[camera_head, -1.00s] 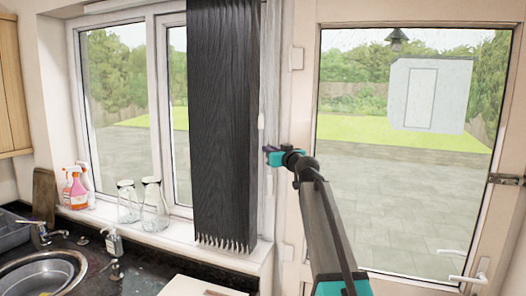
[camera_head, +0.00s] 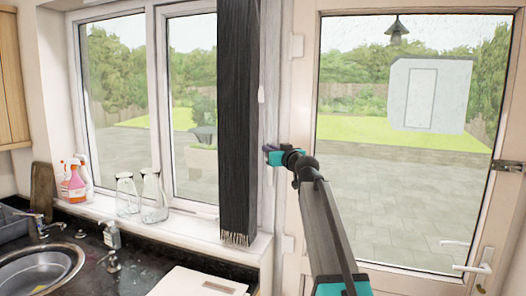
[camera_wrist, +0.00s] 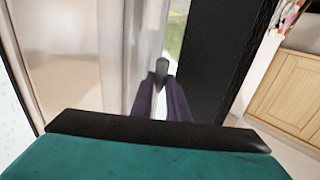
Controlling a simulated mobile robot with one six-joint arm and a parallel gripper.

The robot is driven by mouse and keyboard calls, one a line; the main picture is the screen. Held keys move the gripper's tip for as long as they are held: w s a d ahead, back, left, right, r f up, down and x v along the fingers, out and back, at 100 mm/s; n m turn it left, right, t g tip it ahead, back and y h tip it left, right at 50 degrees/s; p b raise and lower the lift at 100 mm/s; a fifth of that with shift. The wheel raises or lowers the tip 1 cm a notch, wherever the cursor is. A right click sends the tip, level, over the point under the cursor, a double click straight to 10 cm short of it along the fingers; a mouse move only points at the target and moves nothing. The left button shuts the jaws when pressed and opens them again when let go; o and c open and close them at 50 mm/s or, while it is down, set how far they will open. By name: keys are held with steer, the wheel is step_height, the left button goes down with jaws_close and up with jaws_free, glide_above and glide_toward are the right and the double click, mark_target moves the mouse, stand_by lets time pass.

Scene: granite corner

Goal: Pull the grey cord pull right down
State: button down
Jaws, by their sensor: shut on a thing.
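The grey cord pull (camera_wrist: 161,67) shows in the wrist view as a small dark grey end piece between the tips of my gripper (camera_wrist: 162,88). My gripper is shut on it. In the head view my gripper (camera_head: 268,151) is at the wall strip between the window and the glazed door, just right of the dark blind (camera_head: 238,120). The pull itself is too small to make out there. A small white pull (camera_head: 261,96) hangs above my gripper. The blind is gathered into a narrow bundle at the window's right side.
The glazed door (camera_head: 400,180) and its handle are to the right. The sill (camera_head: 190,222) holds glass jars (camera_head: 153,196) and spray bottles (camera_head: 74,182). Below are a dark worktop with a sink (camera_head: 38,272) and a white board (camera_head: 200,283).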

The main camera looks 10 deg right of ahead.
steer(key=shift+a+f, duration=0.2)
steer(key=shift+f, duration=0.15)
steer(key=c, duration=1.7)
jaws_free()
steer(key=shift+r, duration=0.1)
steer(key=shift+d, duration=0.1)
steer(key=shift+s, duration=0.1)
steer(key=shift+b+v, duration=2.25)
steer(key=shift+v, duration=4.65)
steer(key=shift+r, duration=0.1)
